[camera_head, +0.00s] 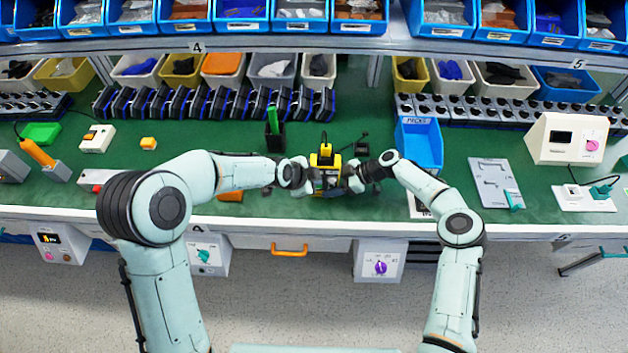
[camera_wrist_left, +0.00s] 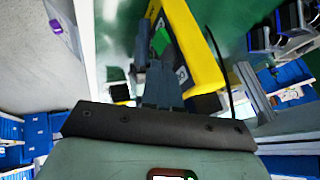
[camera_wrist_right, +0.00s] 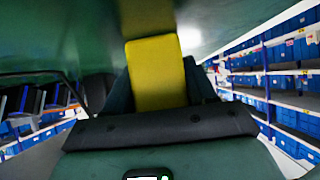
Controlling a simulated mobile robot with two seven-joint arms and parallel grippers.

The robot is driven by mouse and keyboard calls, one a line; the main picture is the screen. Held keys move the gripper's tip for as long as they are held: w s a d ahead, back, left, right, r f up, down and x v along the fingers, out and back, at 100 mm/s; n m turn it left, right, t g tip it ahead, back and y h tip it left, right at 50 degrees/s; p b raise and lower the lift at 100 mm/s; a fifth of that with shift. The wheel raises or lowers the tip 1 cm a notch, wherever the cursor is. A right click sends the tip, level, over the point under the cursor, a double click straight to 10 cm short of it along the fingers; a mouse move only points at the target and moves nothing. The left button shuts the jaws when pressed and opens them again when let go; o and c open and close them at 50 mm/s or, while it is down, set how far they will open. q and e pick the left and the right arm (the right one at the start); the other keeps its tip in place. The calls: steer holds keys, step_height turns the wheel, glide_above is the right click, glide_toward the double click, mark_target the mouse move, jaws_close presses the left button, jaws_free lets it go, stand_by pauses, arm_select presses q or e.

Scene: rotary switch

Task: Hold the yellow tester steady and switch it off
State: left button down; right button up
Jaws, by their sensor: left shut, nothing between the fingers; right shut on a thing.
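The yellow tester (camera_head: 326,157) stands on the green bench top, partly hidden between my two grippers. My right gripper (camera_head: 352,180) is shut on the tester from the right; in the right wrist view the tester's yellow body (camera_wrist_right: 157,72) sits between the fingers. My left gripper (camera_head: 316,184) is shut and empty at the tester's left front. In the left wrist view its closed fingertips (camera_wrist_left: 160,72) are close to the tester's dark face, beside a green patch (camera_wrist_left: 161,40) and the yellow frame (camera_wrist_left: 195,45). I cannot tell whether they touch. The switch position is not readable.
A black cup with a green item (camera_head: 274,130) stands left of the tester. A blue tray (camera_head: 420,143) stands to the right. A row of dark devices (camera_head: 215,104) lines the back. A grey plate (camera_head: 495,183) and a white console (camera_head: 565,139) are farther right.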

arm_select(q)
steer(key=shift+s, duration=0.15)
steer(key=s+d+v, duration=0.1)
steer(key=v, duration=1.1)
steer(key=shift+f, duration=0.15)
arm_select(e)
steer(key=o, duration=1.1)
steer(key=shift+o, duration=0.2)
